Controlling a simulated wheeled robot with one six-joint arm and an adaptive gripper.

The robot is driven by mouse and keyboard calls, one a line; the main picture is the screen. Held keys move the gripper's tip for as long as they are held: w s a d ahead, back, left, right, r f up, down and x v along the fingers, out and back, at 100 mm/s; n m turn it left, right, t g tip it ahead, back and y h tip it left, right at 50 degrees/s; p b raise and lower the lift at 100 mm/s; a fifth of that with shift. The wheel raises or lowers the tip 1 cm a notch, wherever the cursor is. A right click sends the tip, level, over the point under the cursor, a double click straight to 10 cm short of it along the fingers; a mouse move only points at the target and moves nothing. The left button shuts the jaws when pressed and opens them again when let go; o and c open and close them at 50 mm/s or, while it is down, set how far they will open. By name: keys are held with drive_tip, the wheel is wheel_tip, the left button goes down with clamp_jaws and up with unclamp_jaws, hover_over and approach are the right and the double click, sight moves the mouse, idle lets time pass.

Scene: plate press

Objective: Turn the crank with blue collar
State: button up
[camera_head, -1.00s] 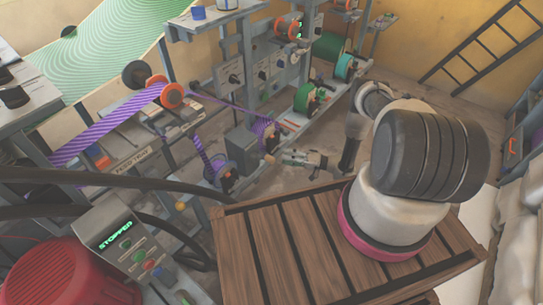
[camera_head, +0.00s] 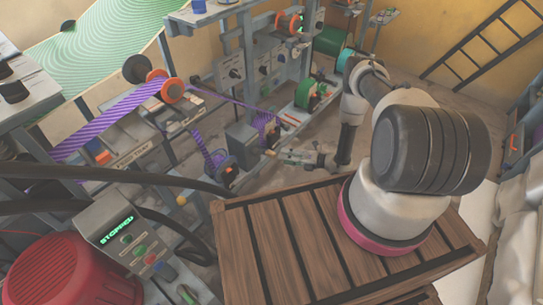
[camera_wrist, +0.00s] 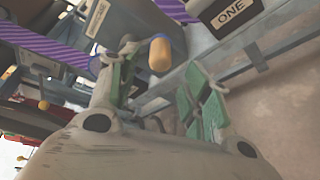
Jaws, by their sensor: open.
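A crank handle with a pale wooden knob (camera_wrist: 159,54) shows in the wrist view, up and between my finger tips; its far end has a grey-blue band. In the head view the small knob (camera_head: 270,153) sits below the grey box on the machine. Whether a finger touches the knob cannot be told.
A grey box (camera_head: 241,137) stands just above the knob. Purple striped webs run over the spools (camera_head: 172,91) at the left. A plate marked ONE (camera_wrist: 231,12) and a grey rail (camera_wrist: 265,58) lie right of the knob. The slatted wooden platform (camera_head: 262,240) is below; bare floor lies beyond it.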

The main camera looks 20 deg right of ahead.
sight(271, 155)
drive_tip(key=n, duration=0.2)
drive_tip(key=shift+w+a+f+n, duration=0.15)
drive_tip(key=shift+a+n, duration=0.2)
drive_tip(key=shift+n, duration=0.05)
drive_tip(key=x, duration=0.7)
drive_tip(key=shift+w, duration=0.1)
clamp_jaws()
